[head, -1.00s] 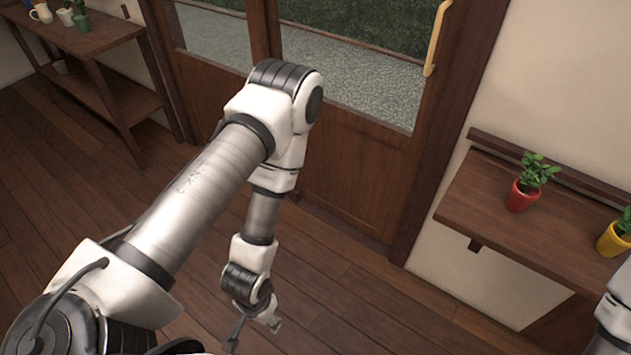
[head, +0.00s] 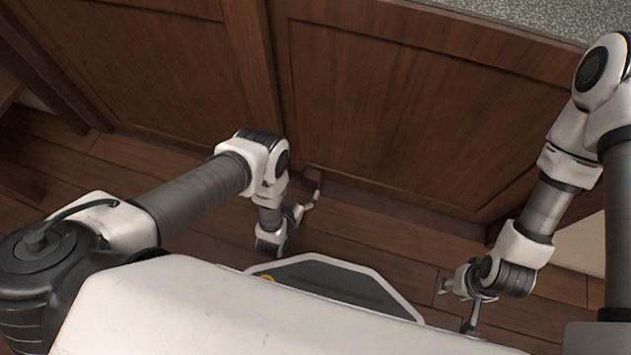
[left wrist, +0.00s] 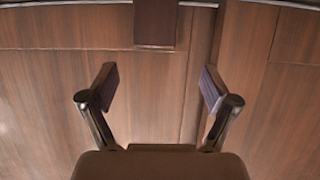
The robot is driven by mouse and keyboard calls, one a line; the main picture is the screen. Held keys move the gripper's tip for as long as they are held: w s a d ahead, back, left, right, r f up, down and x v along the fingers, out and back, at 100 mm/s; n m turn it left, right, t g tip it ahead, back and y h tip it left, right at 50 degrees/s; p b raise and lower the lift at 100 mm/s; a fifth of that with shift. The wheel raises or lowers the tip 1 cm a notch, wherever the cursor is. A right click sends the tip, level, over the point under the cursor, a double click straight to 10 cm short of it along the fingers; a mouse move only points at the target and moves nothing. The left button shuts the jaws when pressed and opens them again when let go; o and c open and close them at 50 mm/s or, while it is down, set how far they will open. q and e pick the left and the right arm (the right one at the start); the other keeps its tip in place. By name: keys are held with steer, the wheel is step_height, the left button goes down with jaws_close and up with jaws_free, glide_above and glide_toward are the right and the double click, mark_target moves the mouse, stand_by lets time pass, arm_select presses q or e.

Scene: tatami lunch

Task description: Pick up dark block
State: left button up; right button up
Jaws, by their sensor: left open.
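The dark brown block (head: 314,178) is on the floor against the foot of the wooden door in the head view. In the left wrist view the dark block (left wrist: 156,22) is at the top middle, beyond my fingertips and lined up with the gap between them. My left gripper (head: 305,207) is just in front of the block in the head view. In the left wrist view my left gripper (left wrist: 158,88) is open with nothing between its fingers. My right gripper (head: 458,305) hangs at the lower right with its fingers apart, away from the block.
The wooden door (head: 400,110) rises directly behind the block. My base and body fill the bottom of the head view. Bare floorboards (head: 215,222) lie to the left of my left gripper. A post divides the door panels near the block.

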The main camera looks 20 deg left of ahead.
mark_target(311, 177)
arm_select(q)
steer(key=b+x, duration=0.1)
steer(key=x, duration=0.1)
steer(key=b+x, duration=0.1)
steer(key=x, duration=0.1)
steer(key=b+x, duration=0.1)
steer(key=x, duration=0.1)
steer(key=shift+w+d+f+b, duration=0.2)
steer(key=shift+d+f+b, duration=0.1)
steer(key=shift+d+b, duration=0.1)
steer(key=shift+w, duration=0.3)
steer(key=shift+r, duration=0.1)
steer(key=c, duration=1.3)
